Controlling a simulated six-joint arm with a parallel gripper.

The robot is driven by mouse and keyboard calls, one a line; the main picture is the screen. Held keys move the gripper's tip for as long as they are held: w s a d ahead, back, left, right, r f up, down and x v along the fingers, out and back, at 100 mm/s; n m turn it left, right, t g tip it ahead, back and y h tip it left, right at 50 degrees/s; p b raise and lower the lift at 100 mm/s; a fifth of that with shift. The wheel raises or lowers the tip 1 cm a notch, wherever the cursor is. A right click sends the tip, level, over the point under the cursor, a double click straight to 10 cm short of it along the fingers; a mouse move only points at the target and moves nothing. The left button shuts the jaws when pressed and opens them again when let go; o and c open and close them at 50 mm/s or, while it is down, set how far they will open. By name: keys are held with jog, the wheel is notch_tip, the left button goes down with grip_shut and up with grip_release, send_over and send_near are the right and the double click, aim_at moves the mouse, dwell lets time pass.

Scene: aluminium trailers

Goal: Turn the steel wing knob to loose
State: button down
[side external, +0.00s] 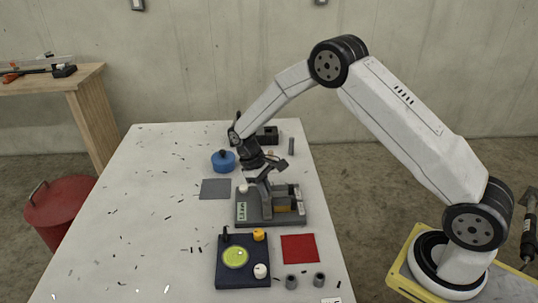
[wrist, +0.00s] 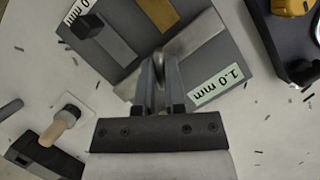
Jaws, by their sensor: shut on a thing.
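The steel wing knob (wrist: 172,52) shows in the wrist view as a rounded metal piece between my fingertips. It sits over a grey plate fixture (wrist: 228,60) with a "1.0 mm" label (wrist: 215,86), a brass-coloured strip (wrist: 160,12) and a black block (wrist: 87,27). My gripper (wrist: 160,72) is shut on the knob, and its fingers cover much of it, so its turn angle is hard to tell. In the side view my gripper (side external: 266,212) points down onto the fixture (side external: 245,220), and the knob is hidden there.
A dark tray (side external: 228,280) with a green disc (side external: 236,257) and a yellow knob (side external: 259,234) stands in front, beside a red mat (side external: 300,248). A blue round pot (side external: 223,162) and grey mat (side external: 215,189) are behind. The table's left side is mostly clear, with scattered shavings.

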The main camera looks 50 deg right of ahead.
jog(key=n+h, duration=0.1)
jog(key=n, duration=0.2)
jog(key=n+t+h, duration=0.1)
jog(key=n, duration=0.2)
jog(key=shift+a+n, duration=0.1)
jog(key=shift+n, duration=0.2)
jog(key=shift+t, duration=0.3)
jog(key=c, duration=0.7)
grip_release()
jog(key=shift+r, duration=0.15)
jog(key=v, duration=0.7)
jog(key=shift+a+r, duration=0.2)
jog(key=shift+a, duration=0.05)
